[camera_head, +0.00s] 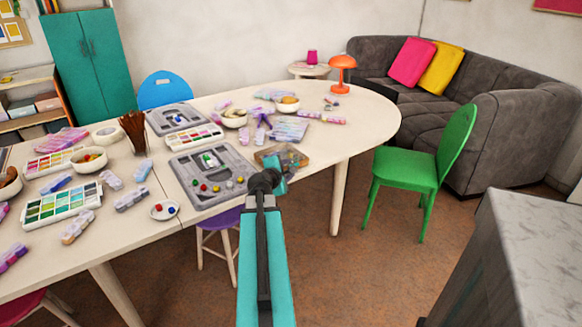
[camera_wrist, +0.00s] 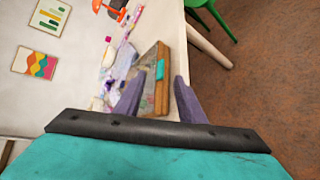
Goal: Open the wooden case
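The wooden case (camera_head: 264,155) lies near the front edge of the white table, right of the grey bead board, partly hidden behind my arm. It has brown sides and a greyish top that looks see-through; it seems closed. In the wrist view the wooden case (camera_wrist: 163,97) appears between my fingers, with a teal patch on its near side. My gripper (camera_wrist: 158,88) is open, with its two purple-grey fingers on either side of the case's image. I cannot tell whether they touch it. In the head view the fingers are hidden behind my wrist.
The grey bead board (camera_head: 240,170) holds several coloured beads. A small white dish (camera_head: 165,210), bead trays and bowls crowd the table (camera_head: 368,122). The table's right end is mostly clear. A green chair (camera_head: 410,165) stands right of the table.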

